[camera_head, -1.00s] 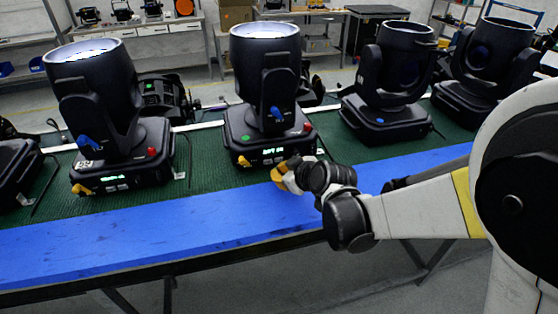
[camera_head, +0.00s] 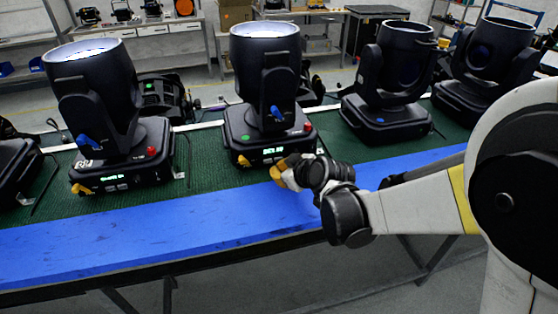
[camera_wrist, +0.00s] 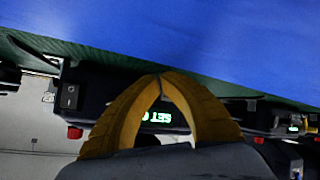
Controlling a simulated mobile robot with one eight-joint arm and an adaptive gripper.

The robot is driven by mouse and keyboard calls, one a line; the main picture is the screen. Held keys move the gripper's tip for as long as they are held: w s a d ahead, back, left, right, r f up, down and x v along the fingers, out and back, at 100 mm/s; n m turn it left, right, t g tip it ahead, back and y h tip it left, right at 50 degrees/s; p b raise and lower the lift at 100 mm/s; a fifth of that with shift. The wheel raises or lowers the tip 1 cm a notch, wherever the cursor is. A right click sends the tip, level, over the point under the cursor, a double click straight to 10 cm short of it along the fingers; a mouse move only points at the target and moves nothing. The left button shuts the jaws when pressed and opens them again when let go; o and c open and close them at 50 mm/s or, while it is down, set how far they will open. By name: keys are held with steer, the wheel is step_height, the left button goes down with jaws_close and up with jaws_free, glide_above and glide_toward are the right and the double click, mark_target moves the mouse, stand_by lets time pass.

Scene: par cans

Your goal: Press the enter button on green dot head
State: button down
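The green dot head (camera_head: 265,85) is a black moving-head light in the middle of the head view, with a green dot (camera_head: 246,138) on its base. A lit display (camera_head: 273,151) is on the base's front; in the wrist view the display (camera_wrist: 157,117) appears upside down, reading "SET" and partly hidden. My gripper (camera_head: 278,173) is at the front of this base, just below the display. In the wrist view its yellow fingers (camera_wrist: 160,80) meet at the tips, with nothing between them. The enter button cannot be made out, and contact is unclear.
Similar heads stand left (camera_head: 110,110) and right (camera_head: 390,85) on the green mat (camera_head: 70,205). A blue strip (camera_head: 150,232) runs along the table's front and is clear. In the wrist view a black rocker switch (camera_wrist: 70,97) and red knob (camera_wrist: 75,132) show beside the fingers.

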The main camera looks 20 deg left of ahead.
mark_target(285, 189)
steer(key=shift+w+a, duration=0.2)
steer(key=shift+w, duration=0.1)
stand_by(0.6)
steer(key=shift+s, duration=0.1)
steer(key=shift+s+d, duration=0.4)
steer(key=shift+s, duration=0.2)
stand_by(0.3)
steer(key=shift+s+d+b, duration=0.1)
steer(key=shift+s+d, duration=0.35)
steer(key=shift+s, duration=0.25)
steer(key=shift+s+d+b, duration=0.1)
steer(key=shift+s+d, duration=0.3)
steer(key=shift+s, duration=0.3)
steer(key=shift+s+d+b, duration=0.1)
steer(key=shift+s+d, duration=0.35)
steer(key=shift+s, duration=0.25)
